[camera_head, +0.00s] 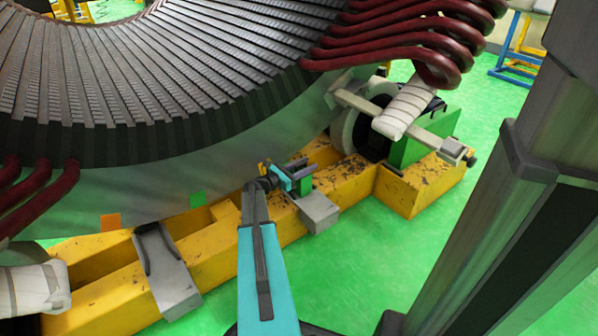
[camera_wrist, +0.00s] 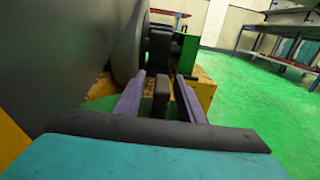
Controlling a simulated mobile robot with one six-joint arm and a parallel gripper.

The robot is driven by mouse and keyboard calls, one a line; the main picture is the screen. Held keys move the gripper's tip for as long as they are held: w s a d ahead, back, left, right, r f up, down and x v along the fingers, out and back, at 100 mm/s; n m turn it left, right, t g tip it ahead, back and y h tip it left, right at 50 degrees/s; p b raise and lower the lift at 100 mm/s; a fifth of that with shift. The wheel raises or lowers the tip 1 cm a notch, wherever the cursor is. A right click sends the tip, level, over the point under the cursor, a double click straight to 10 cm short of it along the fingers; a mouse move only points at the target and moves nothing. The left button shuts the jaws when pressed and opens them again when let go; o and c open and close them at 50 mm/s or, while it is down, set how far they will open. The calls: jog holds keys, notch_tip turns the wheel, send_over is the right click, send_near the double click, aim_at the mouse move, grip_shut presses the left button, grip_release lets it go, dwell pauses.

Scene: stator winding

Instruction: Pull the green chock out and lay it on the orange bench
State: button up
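The green chock (camera_head: 305,186) sits low beside the large stator, above a grey bracket on the yellow beam, partly hidden by my gripper. In the wrist view, green (camera_wrist: 100,104) shows low beside and below the fingers, and a dark upright post (camera_wrist: 162,92) stands between them; I cannot tell for certain that it belongs to the chock. My gripper (camera_wrist: 160,98) has two purple fingers apart, one on each side of the post, with gaps visible. It also shows in the head view (camera_head: 298,168) at the chock. I cannot make out an orange bench for certain.
The stator (camera_head: 215,140) with dark red coils (camera_head: 400,40) fills the left and top. The yellow beam (camera_head: 345,190) and grey bracket (camera_head: 318,211) lie below it. A roller (camera_head: 355,130) stands beyond. Green floor (camera_head: 400,270) is open to the right. A shelf (camera_wrist: 285,30) stands far right.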

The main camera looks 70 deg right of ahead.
jog(key=shift+s+d, duration=0.35)
jog(key=shift+d, duration=0.2)
grip_shut()
jog(key=shift+s+a, duration=0.15)
